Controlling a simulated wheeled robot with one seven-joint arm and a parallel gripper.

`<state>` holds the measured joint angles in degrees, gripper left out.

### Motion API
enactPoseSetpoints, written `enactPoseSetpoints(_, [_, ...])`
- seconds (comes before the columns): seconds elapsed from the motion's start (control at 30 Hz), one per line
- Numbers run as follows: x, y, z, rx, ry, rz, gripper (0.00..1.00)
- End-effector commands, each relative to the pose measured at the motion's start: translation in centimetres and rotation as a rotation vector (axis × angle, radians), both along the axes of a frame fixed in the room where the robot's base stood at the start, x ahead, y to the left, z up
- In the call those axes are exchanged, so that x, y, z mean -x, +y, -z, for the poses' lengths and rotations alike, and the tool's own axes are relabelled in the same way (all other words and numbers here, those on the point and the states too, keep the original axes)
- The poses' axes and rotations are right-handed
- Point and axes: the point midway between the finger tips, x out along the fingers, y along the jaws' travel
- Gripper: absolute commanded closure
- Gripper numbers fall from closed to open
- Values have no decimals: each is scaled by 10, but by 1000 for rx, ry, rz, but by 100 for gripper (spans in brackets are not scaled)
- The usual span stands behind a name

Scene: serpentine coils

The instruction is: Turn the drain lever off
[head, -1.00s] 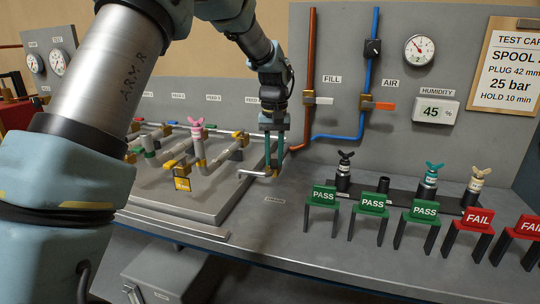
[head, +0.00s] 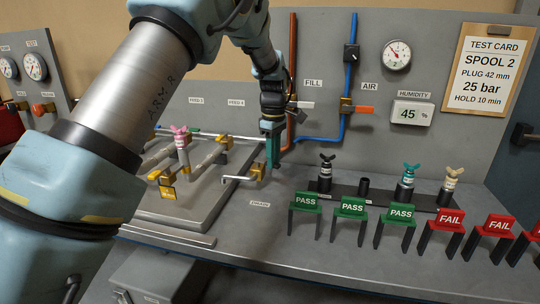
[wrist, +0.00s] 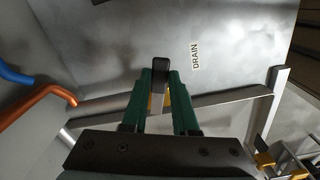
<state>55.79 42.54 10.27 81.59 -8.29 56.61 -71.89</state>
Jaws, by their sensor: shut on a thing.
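My gripper (head: 272,165) reaches down at the end of the drain pipe (head: 240,178), at the right edge of the raised plate. In the wrist view its two green fingers (wrist: 160,85) are shut on the drain lever (wrist: 160,66), whose dark tip stands out between them. A bit of yellow valve body shows behind the fingers. The lever's base is hidden by the fingers. The DRAIN label (head: 260,203) lies on the bench just in front, and it also shows in the wrist view (wrist: 195,56).
The fill pipe (head: 292,60) and blue air pipe (head: 351,80) run down the back panel close to my gripper. The plate (head: 180,208) carries a pipe manifold with a pink-handled plug (head: 180,133). PASS stands (head: 352,207) and FAIL stands (head: 449,219) line the bench on the right.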

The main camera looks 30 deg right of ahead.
Motion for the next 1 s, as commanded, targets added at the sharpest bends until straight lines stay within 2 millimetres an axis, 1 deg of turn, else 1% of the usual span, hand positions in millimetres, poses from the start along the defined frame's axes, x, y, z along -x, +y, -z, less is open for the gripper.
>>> enactPoseSetpoints(0.03, [-2,-2,-3,1,-3,-39,100])
enactPoseSetpoints(0.2, [-5,-6,-3,1,-3,-164,100])
enactPoseSetpoints(0.43, [-8,-9,-2,2,-3,-279,100])
enactPoseSetpoints(0.7, [-10,-11,-1,2,-2,-337,100])
enactPoseSetpoints(1.0, [-10,-11,-1,3,-3,-346,100])
